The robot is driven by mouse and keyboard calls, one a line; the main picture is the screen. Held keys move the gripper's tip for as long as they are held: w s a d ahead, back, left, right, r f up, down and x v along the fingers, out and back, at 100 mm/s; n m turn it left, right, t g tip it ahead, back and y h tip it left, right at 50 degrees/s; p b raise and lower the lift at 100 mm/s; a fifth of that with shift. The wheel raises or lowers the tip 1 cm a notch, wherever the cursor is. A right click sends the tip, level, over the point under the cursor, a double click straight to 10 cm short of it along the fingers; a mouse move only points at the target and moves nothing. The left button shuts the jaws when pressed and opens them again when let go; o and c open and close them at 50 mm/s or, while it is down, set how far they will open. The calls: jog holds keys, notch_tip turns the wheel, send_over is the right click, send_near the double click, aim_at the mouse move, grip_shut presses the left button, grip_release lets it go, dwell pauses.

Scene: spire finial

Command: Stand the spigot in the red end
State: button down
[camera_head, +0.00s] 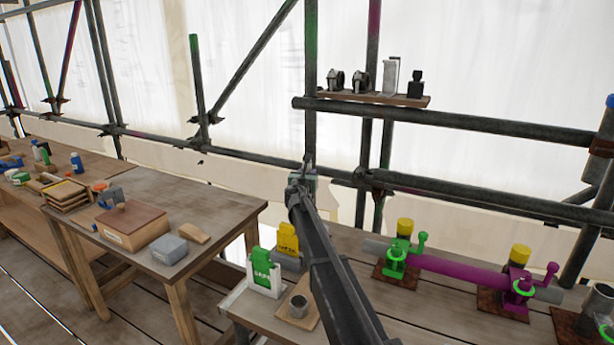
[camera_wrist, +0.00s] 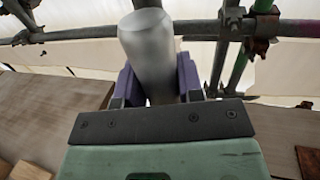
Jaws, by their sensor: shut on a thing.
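My gripper (camera_wrist: 157,82) is shut on a smooth pale grey cylinder, the spigot (camera_wrist: 149,40), with a purple pad on each side. The spigot's far end points away from the wrist, and its lower part is hidden by the gripper body. In the head view my gripper (camera_head: 303,178) is at the end of the raised arm, above the bench; the spigot is not clear there. I cannot make out a plainly red end. A magenta tube (camera_head: 455,272) lies across the right bench, apart from my gripper.
Green clamp (camera_head: 397,258) and magenta clamp (camera_head: 519,283) stand by the tube. Scaffold rails (camera_head: 480,125) and a small shelf (camera_head: 362,96) stand behind. The left table (camera_head: 225,205) carries boxes and blocks.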

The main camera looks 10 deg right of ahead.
jog(key=shift+f+b, duration=2)
jog(key=shift+f, duration=0.25)
jog(key=shift+c, duration=0.4)
grip_release()
jog(key=shift+f+b, duration=0.6)
jog(key=shift+s, duration=0.15)
jog(key=v, duration=0.8)
jog(key=shift+s+a, duration=0.2)
jog(key=shift+s, duration=0.15)
